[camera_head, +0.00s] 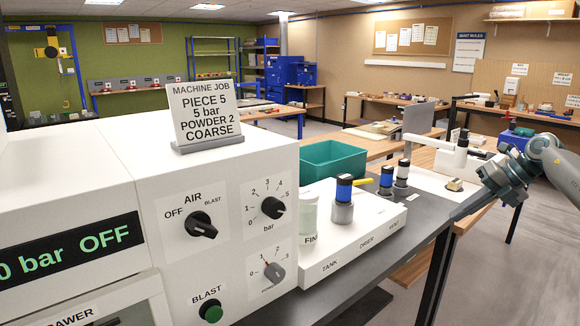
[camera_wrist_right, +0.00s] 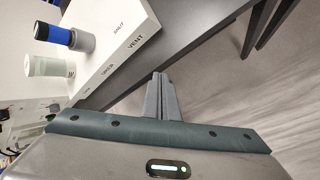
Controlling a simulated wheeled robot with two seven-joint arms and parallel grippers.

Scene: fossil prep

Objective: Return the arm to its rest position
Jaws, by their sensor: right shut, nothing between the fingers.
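My right arm (camera_head: 530,170) comes in from the right in the head view. Its gripper (camera_head: 456,212) points down and left near the right edge of the grey bench, holding nothing. In the right wrist view the two fingers of the gripper (camera_wrist_right: 160,78) are together, with nothing between them. Bare bench edge and floor show past the fingertips. My left gripper is in neither view.
The white machine (camera_head: 225,165) with dials and a job sign (camera_head: 205,112) fills the left. Open floor (camera_head: 470,265) lies right of the bench.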

